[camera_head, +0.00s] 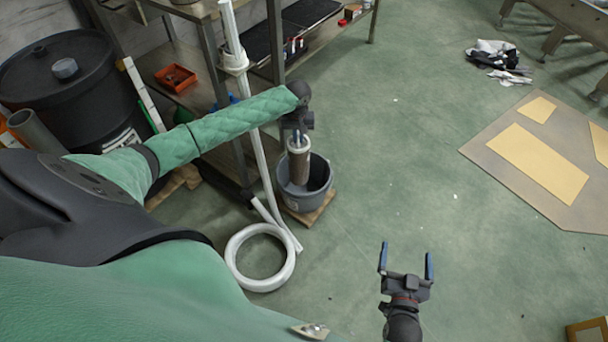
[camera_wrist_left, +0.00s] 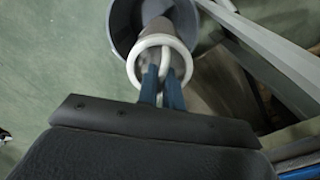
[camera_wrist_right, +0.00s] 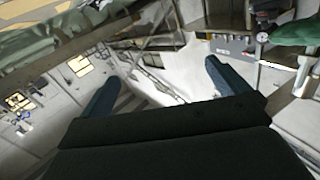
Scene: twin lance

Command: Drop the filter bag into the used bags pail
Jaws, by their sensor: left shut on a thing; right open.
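The filter bag (camera_head: 299,164) is a brownish-grey tube with a white ring at its top. My left gripper (camera_head: 298,136) is shut on the bag's top handle, and the bag hangs below it. In the left wrist view the blue fingers (camera_wrist_left: 164,88) close on the loop of the white ring (camera_wrist_left: 135,62), with the pail rim (camera_wrist_left: 113,28) around the bag beyond. Whether the bag touches the pail's bottom is hidden. My right gripper (camera_head: 405,262) is open and empty over bare floor.
The pail stands on a small wooden board (camera_head: 312,216). A white hose coil (camera_head: 233,262) and upright pole (camera_head: 262,165) are left of it. A metal shelf with an orange tray (camera_head: 175,78) and a black drum (camera_head: 70,95) stand further left. Floor right of the pail is clear.

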